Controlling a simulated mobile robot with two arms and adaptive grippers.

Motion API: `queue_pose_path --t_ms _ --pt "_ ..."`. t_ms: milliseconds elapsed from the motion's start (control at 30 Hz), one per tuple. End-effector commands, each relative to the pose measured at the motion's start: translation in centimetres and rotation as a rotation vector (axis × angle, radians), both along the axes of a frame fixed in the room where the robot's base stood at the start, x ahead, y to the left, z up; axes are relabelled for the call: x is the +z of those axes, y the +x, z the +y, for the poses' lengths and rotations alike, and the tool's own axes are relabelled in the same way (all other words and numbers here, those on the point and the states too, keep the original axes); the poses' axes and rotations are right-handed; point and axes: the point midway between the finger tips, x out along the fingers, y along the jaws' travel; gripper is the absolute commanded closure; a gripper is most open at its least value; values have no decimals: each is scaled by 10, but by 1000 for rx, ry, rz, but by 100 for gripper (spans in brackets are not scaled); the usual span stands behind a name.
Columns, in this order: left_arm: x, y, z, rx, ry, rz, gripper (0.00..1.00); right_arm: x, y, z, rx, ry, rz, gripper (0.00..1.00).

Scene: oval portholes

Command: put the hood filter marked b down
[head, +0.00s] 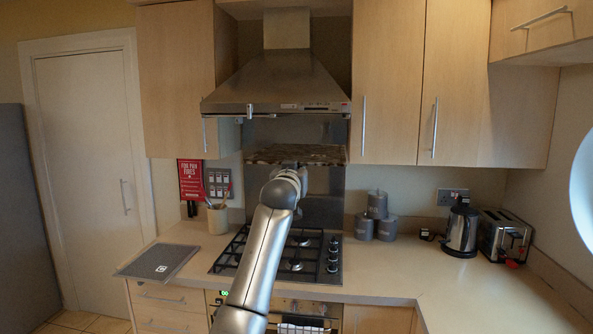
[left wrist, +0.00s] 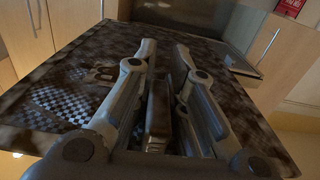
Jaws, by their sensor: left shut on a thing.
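The hood filter marked b (head: 295,154) is a brown, greasy, mottled panel. In the head view it shows nearly edge-on, below the hood and above the hob. In the left wrist view the filter (left wrist: 70,80) fills much of the picture, with a letter B and a checkered mesh patch on its face. My left gripper (left wrist: 165,50) is shut on it at a dark handle bar between the fingers. In the head view my left arm hides the lower middle, and its gripper is hard to make out under the filter. My right gripper is not in view.
The range hood (head: 275,82) hangs above the gas hob (head: 296,262). A grey panel with a small white mark (head: 158,262) lies on the counter left of the hob. Grey canisters (head: 376,218), a kettle (head: 461,230) and a toaster (head: 503,237) stand right. The front right counter (head: 470,290) is clear.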

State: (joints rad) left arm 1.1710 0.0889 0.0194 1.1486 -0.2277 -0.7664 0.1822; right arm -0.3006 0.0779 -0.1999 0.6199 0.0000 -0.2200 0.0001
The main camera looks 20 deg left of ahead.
Motion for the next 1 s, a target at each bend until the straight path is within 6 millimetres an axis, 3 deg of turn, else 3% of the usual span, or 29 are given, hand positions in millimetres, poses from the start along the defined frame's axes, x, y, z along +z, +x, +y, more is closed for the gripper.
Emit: queue_pose_path --t_ms 433,567,733,1000 --pt "1 -1 0 0 1 -4 100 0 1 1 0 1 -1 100" --pt "-8 -1 -2 -3 0 -1 100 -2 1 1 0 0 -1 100" --pt "-49 -7 -14 -20 -1 2 100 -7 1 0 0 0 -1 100" --pt "-143 -38 -43 -68 -2 2 100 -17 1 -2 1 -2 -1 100"
